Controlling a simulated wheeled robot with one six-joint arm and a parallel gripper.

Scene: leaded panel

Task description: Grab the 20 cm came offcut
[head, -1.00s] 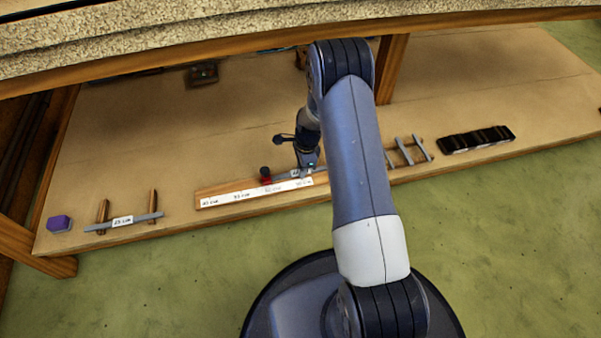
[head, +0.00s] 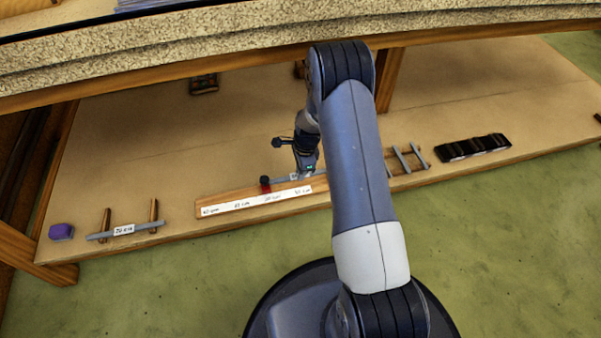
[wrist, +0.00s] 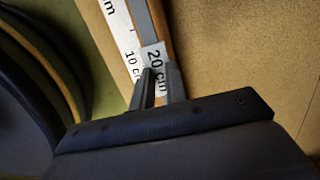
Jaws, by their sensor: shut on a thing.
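The came offcut (wrist: 143,22) is a grey strip with a white tag (wrist: 155,66) reading "20 cm". It lies along the wooden measuring board, and in the head view a short grey length of it (head: 283,179) shows there. My gripper (wrist: 161,84) is shut on the strip at the tag; the fingers stand on either side of it. In the head view my gripper (head: 307,172) is low over the board's right part. My arm hides the board's right end. I cannot tell whether the strip is clear of the board.
The measuring board (head: 240,199) carries a marked white scale and a red stop (head: 265,187) with a black knob. Another tagged grey strip (head: 146,226) rests on two wooden bars, beside a purple block (head: 61,231). Grey pieces (head: 402,158) and a black rack (head: 473,147) stand to the right.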

